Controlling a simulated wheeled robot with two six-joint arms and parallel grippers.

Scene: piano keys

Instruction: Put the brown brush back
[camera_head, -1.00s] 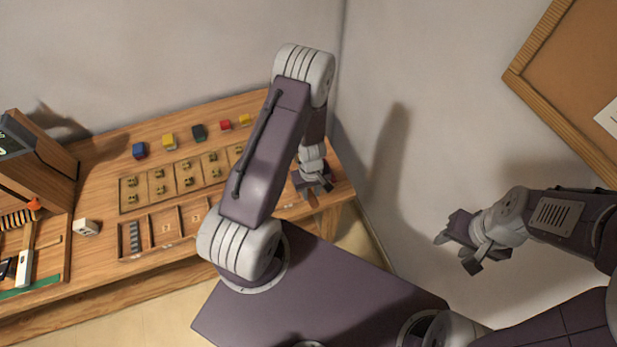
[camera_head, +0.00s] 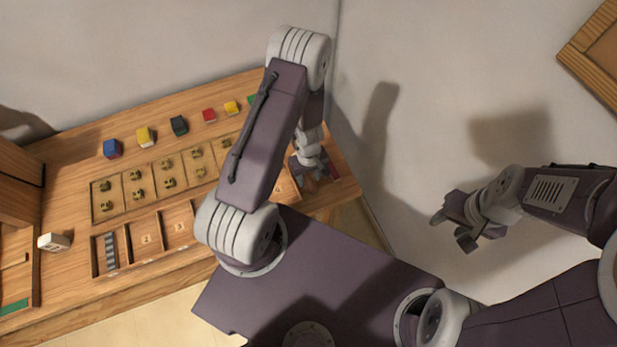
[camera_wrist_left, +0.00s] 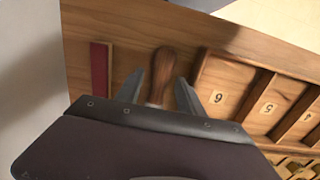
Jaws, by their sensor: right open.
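The brown wooden handle (camera_wrist_left: 166,70), seemingly the brush's, lies at the table's end in the left wrist view; its lower part is hidden by my gripper. My left gripper (camera_wrist_left: 159,90) is open, with one finger on each side of the handle and gaps visible. In the head view my left gripper (camera_head: 314,172) is low over the table's right end and hides the brush there. My right gripper (camera_head: 457,231) is open and empty, off the table near the wall.
A tray with numbered compartments (camera_head: 146,240) lies beside the left gripper; one holds a grey striped piece (camera_head: 111,250). A red strip (camera_wrist_left: 101,68) lies near the handle.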

